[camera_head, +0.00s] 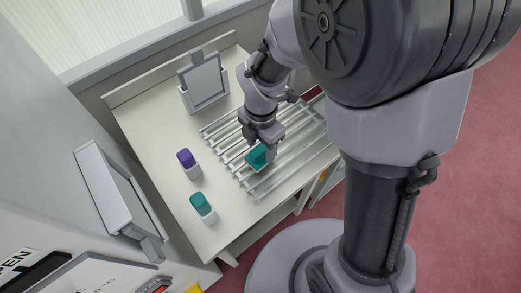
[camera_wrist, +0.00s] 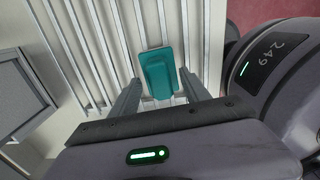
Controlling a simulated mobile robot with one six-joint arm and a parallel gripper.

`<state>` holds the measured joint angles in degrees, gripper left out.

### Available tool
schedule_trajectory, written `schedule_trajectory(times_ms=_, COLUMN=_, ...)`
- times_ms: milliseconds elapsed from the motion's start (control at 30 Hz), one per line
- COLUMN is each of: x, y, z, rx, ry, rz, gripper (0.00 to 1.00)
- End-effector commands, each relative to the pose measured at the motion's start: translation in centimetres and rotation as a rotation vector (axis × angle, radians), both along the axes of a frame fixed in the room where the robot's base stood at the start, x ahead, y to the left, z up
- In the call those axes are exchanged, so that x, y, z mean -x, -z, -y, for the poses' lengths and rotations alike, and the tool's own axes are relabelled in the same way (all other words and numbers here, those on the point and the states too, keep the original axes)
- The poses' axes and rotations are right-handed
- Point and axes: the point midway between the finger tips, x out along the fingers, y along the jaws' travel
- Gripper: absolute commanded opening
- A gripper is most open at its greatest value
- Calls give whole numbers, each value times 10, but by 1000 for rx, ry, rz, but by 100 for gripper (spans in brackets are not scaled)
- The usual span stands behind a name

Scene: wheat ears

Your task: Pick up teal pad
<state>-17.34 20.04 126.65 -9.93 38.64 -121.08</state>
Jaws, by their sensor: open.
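A teal pad (camera_head: 255,158) lies on a slatted metal rack (camera_head: 285,172) on the table. In the wrist view the teal pad (camera_wrist: 159,74) shows as a block with a raised middle, lying between and just past the tips of the two fingers. My gripper (camera_head: 262,146) is over the pad from above, and it also shows in the wrist view (camera_wrist: 160,84). Its fingers are apart with a gap on each side of the pad. A second teal-topped piece (camera_head: 202,206) on a white base stands on the table's near left part.
A purple-topped piece (camera_head: 186,160) on a white base stands left of the rack. A framed panel (camera_head: 204,82) stands at the back of the table (camera_head: 150,125). A white shelf-like unit (camera_head: 115,195) is at the left wall.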

Motion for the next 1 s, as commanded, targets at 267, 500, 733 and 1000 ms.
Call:
schedule_trajectory(times_ms=267, x=0, y=16, z=0, rx=0, ry=0, rz=0, gripper=55)
schedule_trajectory(times_ms=500, x=0, y=15, z=0, rx=0, ry=0, rz=0, gripper=7)
schedule_trajectory(times_ms=733, x=0, y=15, z=0, rx=0, ry=0, rz=0, gripper=0)
schedule_trajectory(times_ms=1000, x=0, y=0, z=0, rx=0, ry=0, rz=2, gripper=0)
